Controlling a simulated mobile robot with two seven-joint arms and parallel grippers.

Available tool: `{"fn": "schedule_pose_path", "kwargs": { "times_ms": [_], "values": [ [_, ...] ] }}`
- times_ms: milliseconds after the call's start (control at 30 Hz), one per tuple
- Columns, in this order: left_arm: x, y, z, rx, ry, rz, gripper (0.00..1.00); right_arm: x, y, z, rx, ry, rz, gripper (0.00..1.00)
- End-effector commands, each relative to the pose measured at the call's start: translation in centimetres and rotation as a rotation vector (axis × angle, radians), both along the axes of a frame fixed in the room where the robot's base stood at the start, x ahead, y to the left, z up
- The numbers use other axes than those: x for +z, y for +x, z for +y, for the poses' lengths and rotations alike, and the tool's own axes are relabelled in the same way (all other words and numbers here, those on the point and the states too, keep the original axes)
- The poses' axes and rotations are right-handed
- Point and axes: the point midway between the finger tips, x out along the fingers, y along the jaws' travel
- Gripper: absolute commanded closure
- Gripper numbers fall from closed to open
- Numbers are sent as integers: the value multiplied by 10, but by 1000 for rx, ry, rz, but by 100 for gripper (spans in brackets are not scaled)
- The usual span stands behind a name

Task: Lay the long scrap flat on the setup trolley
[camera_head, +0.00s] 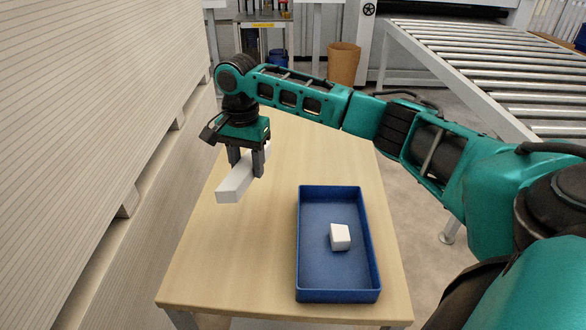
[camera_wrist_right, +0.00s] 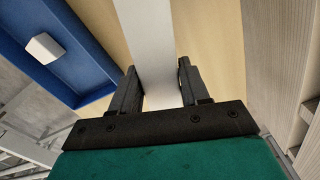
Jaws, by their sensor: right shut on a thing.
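The long scrap (camera_head: 235,186) is a white bar. My right gripper (camera_head: 246,172) is shut on it, with one dark finger on each side. The bar is over the left part of the setup trolley (camera_head: 225,255), a light wood top; I cannot tell whether it touches the top. In the right wrist view the bar (camera_wrist_right: 150,45) runs between the two fingers (camera_wrist_right: 161,90) and out of the top of the picture. My left gripper is not in view.
A blue tray (camera_head: 300,245) stands on the trolley's right side with a short white block (camera_head: 340,237) in it. Stacked pale boards (camera_head: 80,120) rise along the left. A roller conveyor (camera_head: 480,80) and a brown bin (camera_head: 343,64) stand beyond. The trolley's front left is clear.

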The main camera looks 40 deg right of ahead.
Motion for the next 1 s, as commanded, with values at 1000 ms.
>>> {"fn": "schedule_pose_path", "kwargs": {
  "times_ms": [1000],
  "values": [
    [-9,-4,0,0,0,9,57,-97,-19,-152,-518,-1,0,91]
  ]
}}
